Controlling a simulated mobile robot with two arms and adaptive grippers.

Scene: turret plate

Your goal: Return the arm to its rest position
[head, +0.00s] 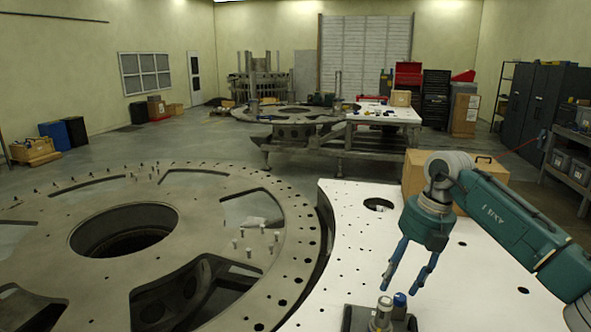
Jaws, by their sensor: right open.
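My right arm (512,222) comes in from the right, teal with a grey wrist. My right gripper (405,288) points down and its two blue fingers are apart, with nothing between them. It hangs above the white table (345,245), just above and beside a dark block (358,318) at the bottom edge. A metal cylinder (382,314) and a blue-topped piece (400,301) stand on the block, close under the fingertips. I cannot tell whether the fingers touch the blue-topped piece. My left gripper is not in view.
The big round turret plate (290,215) fills the left, with holes, cutouts and several upright pins. A cardboard box (415,170) stands behind the white table, beyond the arm. A grey shelf (568,165) is at the right. Open floor (215,150) lies behind the plate.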

